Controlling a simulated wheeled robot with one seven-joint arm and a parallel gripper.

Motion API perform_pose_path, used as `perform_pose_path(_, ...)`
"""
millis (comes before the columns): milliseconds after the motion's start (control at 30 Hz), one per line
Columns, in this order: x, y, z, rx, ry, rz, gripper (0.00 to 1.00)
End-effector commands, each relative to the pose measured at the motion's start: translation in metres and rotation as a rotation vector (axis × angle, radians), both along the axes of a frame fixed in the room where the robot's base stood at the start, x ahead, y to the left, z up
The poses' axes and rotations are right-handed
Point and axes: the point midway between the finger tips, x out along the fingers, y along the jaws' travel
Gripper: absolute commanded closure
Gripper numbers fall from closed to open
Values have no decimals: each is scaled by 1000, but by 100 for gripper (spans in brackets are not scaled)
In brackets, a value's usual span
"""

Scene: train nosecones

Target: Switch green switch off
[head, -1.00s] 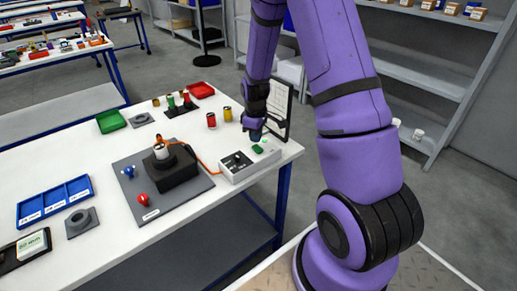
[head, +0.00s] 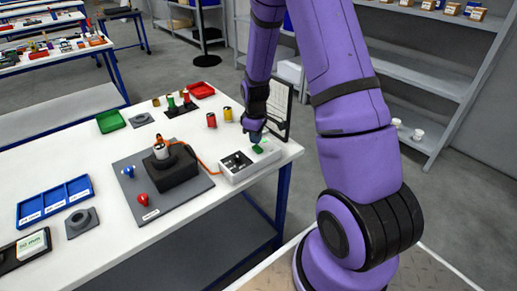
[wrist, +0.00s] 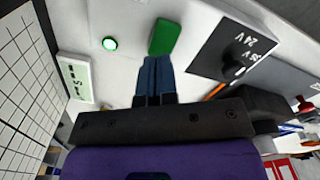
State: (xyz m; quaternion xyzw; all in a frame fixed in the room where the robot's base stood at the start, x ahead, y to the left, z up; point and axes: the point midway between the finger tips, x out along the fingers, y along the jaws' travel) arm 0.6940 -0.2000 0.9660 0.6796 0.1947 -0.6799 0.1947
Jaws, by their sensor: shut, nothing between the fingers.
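The green switch (head: 258,149) is on top of a white control box (head: 239,178) at the right end of the table. In the wrist view the switch (wrist: 165,36) is a green rectangle just beyond my fingertips. My gripper (head: 255,139) points down at the box, its dark blue fingers (wrist: 157,60) shut together and empty. The fingertips are right at the switch's near edge; I cannot tell whether they touch it. A small round light (wrist: 110,43) left of the switch glows green-white.
A dark dial panel with a black knob (wrist: 234,70) lies right of the switch. An orange cable (head: 207,166) runs from the box to a black block (head: 174,172) on a grey plate. A gridded board (head: 276,105) stands upright behind my gripper.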

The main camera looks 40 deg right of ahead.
Motion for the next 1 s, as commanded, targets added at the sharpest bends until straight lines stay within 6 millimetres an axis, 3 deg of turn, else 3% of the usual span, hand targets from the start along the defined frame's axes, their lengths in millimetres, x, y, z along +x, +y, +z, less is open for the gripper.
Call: perform_pose_path(1000, 0, 0, -13, 0, 0, 0, 100)
